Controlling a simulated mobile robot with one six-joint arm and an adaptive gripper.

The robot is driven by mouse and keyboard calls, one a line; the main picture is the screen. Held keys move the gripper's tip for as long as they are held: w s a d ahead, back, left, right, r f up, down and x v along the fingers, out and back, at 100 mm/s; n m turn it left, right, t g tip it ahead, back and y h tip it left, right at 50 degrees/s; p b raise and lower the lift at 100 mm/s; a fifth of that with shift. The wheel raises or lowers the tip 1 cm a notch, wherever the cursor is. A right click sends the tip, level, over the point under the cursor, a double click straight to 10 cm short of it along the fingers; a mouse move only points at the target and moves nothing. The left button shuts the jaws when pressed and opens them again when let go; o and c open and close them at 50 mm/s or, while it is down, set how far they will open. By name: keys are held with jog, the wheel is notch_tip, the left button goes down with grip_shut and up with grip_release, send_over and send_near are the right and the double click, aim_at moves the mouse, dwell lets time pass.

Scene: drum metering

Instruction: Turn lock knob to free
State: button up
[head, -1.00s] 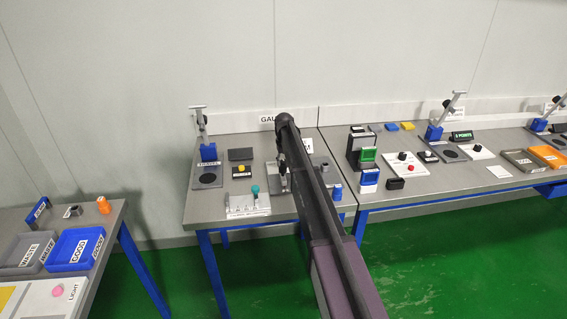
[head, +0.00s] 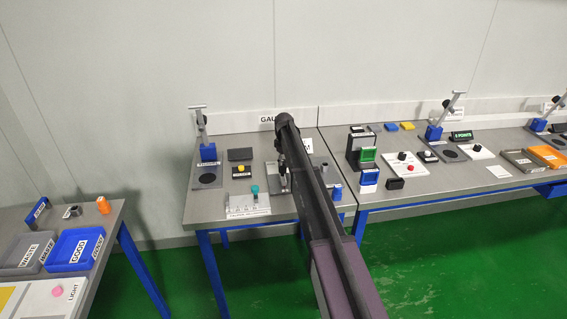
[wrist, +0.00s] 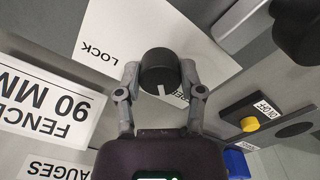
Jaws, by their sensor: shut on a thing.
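The lock knob (wrist: 160,70) is a round black knob with a white pointer line, seen in the wrist view. It stands on a white plate (wrist: 120,35) marked LOCK on the left and a partly hidden word ending in "EE" on the right. Its white line points down in the picture and a little right, toward the partly hidden word. My gripper (wrist: 160,82) has one finger on each side of the knob and is shut on it. In the head view my arm hides the knob, and my gripper cannot be made out clearly.
A sign reading FENCE 90 MM (wrist: 40,105) lies beside the plate. A yellow button on a black box (wrist: 250,124) and a dark round part (wrist: 298,28) are at the right. In the head view, a teal-topped part (head: 255,190) stands left of my arm.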

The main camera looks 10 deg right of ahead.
jog(key=o, duration=1.2)
jog(key=shift+c, duration=0.2)
jog(key=shift+m, duration=0.4)
